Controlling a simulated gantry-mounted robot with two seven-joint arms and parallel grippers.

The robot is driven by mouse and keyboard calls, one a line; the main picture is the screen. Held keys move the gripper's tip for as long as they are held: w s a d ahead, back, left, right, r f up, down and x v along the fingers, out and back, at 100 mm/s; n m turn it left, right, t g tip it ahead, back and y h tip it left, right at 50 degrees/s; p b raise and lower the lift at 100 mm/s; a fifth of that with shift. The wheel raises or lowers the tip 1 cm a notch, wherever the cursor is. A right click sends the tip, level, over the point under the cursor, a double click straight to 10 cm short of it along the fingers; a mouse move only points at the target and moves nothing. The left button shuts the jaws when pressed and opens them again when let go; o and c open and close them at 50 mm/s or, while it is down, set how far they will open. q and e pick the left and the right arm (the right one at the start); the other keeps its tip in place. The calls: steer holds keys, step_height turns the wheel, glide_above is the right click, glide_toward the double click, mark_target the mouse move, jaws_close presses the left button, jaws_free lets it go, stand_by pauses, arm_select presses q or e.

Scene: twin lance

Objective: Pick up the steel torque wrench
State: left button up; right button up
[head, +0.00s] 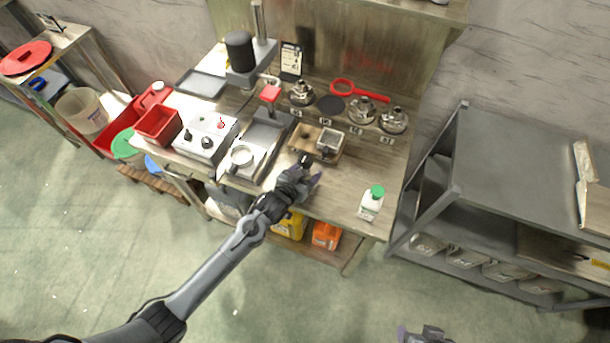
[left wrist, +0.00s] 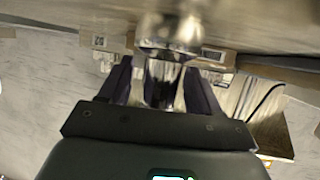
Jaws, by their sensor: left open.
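My right gripper (head: 425,336) is only partly in view at the bottom edge.
A grey box with knobs (head: 205,138) is to the left. A white bottle with a green cap (head: 371,205) stands near the front right edge.

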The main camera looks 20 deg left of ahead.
arm_select(q)
steer(key=shift+w+d+f, duration=0.1)
steer(key=shift+w+f, duration=0.15)
steer(key=shift+w, duration=0.2)
jaws_close()
steer(key=shift+r, duration=0.1)
